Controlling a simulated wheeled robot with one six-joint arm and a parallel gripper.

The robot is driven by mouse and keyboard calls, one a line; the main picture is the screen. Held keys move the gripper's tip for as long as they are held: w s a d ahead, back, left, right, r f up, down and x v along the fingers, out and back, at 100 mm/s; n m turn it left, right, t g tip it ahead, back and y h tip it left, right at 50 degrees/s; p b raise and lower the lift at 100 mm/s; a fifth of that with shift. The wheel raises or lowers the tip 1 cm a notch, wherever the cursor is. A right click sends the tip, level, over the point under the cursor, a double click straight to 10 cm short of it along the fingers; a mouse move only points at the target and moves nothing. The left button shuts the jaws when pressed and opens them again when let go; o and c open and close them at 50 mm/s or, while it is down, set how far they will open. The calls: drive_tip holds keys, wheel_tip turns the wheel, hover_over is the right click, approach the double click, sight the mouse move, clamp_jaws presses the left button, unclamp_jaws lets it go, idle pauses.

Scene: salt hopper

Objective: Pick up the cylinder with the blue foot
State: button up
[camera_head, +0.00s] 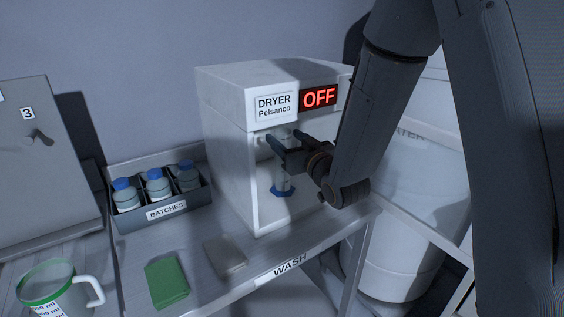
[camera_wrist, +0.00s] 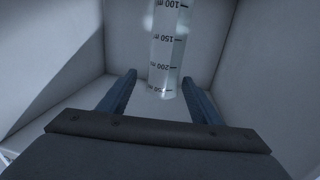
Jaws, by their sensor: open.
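The cylinder with the blue foot (camera_head: 282,187) stands inside the open bay of the dryer (camera_head: 240,170). Its blue foot shows below my gripper, and the gripper hides part of its upper body. In the wrist view, a clear graduated cylinder (camera_wrist: 168,50) with printed ml marks shows between and beyond the finger tips; its foot is out of that view. My gripper (camera_head: 270,145) reaches into the bay from the right. In the wrist view, its two fingers (camera_wrist: 158,82) are spread apart, with visible gaps to the cylinder on both sides.
The dryer's bay walls (camera_wrist: 85,40) stand close on both sides. The sign reads OFF (camera_head: 319,97). A batches tray (camera_head: 166,210) with blue-capped bottles is left. A green cloth (camera_head: 166,281), a beige block (camera_head: 225,256) and a green-rimmed jug (camera_head: 60,290) are in front.

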sight(276, 130)
drive_tip(key=shift+p+x, duration=1.4)
drive_tip(key=shift+x, duration=1.55)
drive_tip(key=shift+a, duration=0.15)
drive_tip(key=c, duration=1.5)
drive_tip(key=shift+o, duration=0.2)
drive_tip(key=shift+r, duration=0.15)
